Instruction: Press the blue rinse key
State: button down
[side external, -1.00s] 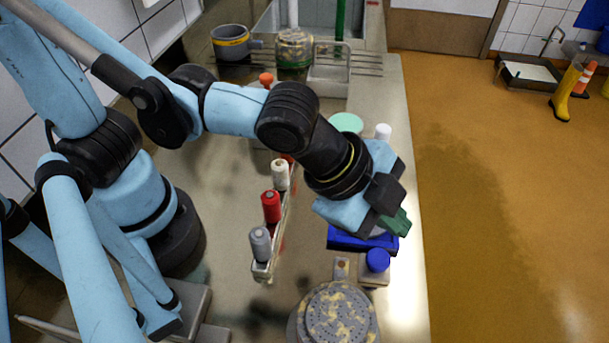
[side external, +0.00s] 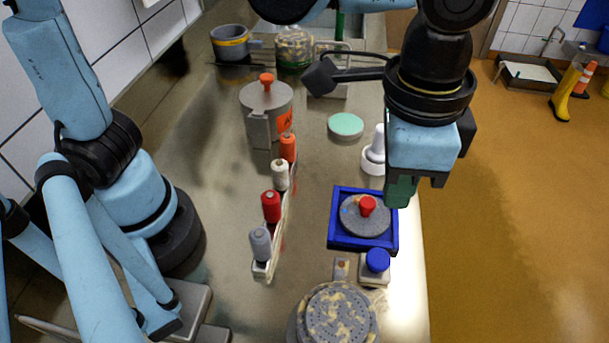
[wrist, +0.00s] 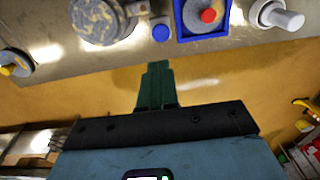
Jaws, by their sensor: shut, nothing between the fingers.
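The blue rinse key (side external: 377,260) is a round blue button on a small pale base near the right edge of the counter. It also shows in the wrist view (wrist: 160,33), at the top middle. My gripper (side external: 398,192) has green fingers pointing down, held above the counter's right edge, beyond the key and apart from it. In the wrist view the fingers (wrist: 155,75) are together with nothing between them. Nothing hides the key.
A blue tray (side external: 334,236) holding a grey disc with a red knob (side external: 367,206) lies next to the key. A perforated grey mould (side external: 337,315) stands at the front. A white stamp-like piece (side external: 374,160) stands behind my gripper. A rack of bobbins (side external: 284,215) stands left.

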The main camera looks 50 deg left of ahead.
aim_at(377, 259)
jog(key=f, duration=1.4)
jog(key=shift+w+d, duration=0.1)
jog(key=shift+w, duration=0.2)
jog(key=shift+f, duration=0.15)
jog(key=shift+f, duration=0.85)
notch_tip(377, 259, up, 14)
jog(key=shift+s, duration=0.3)
jog(key=shift+r, duration=0.1)
